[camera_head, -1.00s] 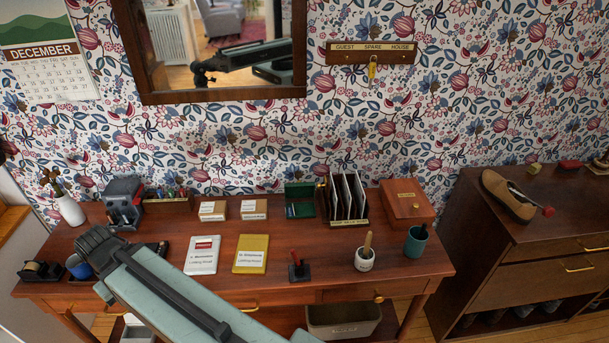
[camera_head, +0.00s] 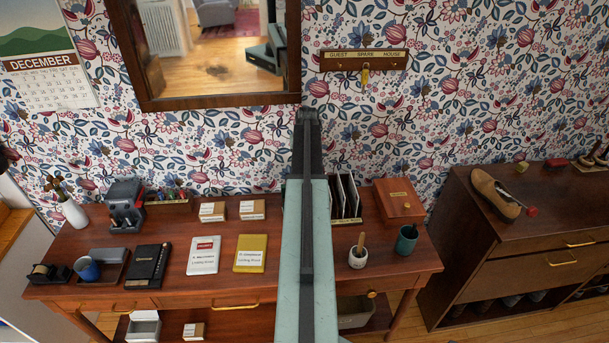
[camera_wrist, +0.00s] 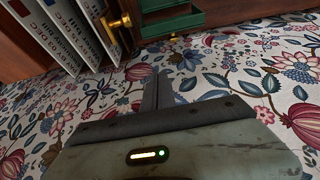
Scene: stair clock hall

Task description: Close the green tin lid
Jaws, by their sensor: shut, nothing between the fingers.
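The green tin (camera_wrist: 172,20) shows at the top of the wrist view, partly cut off by the frame edge. Its lid looks open, though the angle leaves this uncertain. In the head view my arm hides the tin, which stands on the desk left of the letter rack. My gripper (camera_head: 307,112) is up in front of the papered wall, above the desk's back edge, and touches no tin. It also shows in the wrist view (camera_wrist: 157,90), with its fingers shut and empty, apart from the tin.
The letter rack (camera_head: 345,196) with upright folders and a wooden box (camera_head: 399,201) stand to the right of my arm. Yellow (camera_head: 250,253) and white (camera_head: 203,255) pads lie left.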

